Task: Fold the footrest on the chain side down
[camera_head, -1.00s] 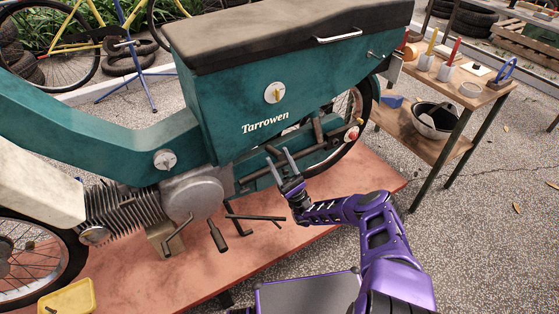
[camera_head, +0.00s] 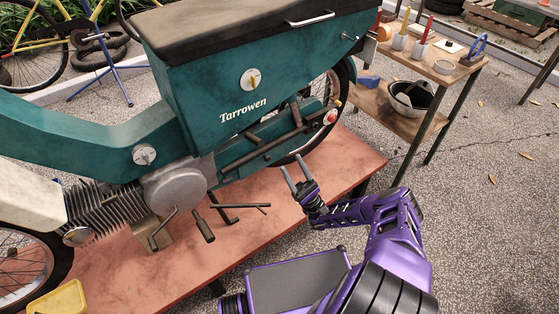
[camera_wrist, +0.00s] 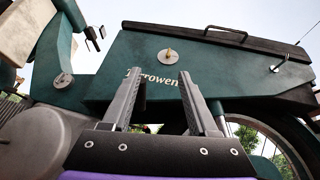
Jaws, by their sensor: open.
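The teal moped (camera_head: 205,105) stands upright with its side facing me. A dark bar (camera_head: 262,151) slants up toward the rear wheel, with a shorter dark peg (camera_head: 253,141) beside it. Either could be the footrest; I cannot tell which. Lower down, a dark crossbar on a bent leg (camera_head: 243,206) and a pedal-like stub (camera_head: 204,229) stick out near the engine. My gripper (camera_head: 291,171) is open and empty, apart from the moped, to the right of and below the bar. In the wrist view, the open fingers (camera_wrist: 158,84) overlap the teal body (camera_wrist: 115,87).
The moped stands on a red platform (camera_head: 330,175). A blue stand (camera_head: 105,65) and tires are behind.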

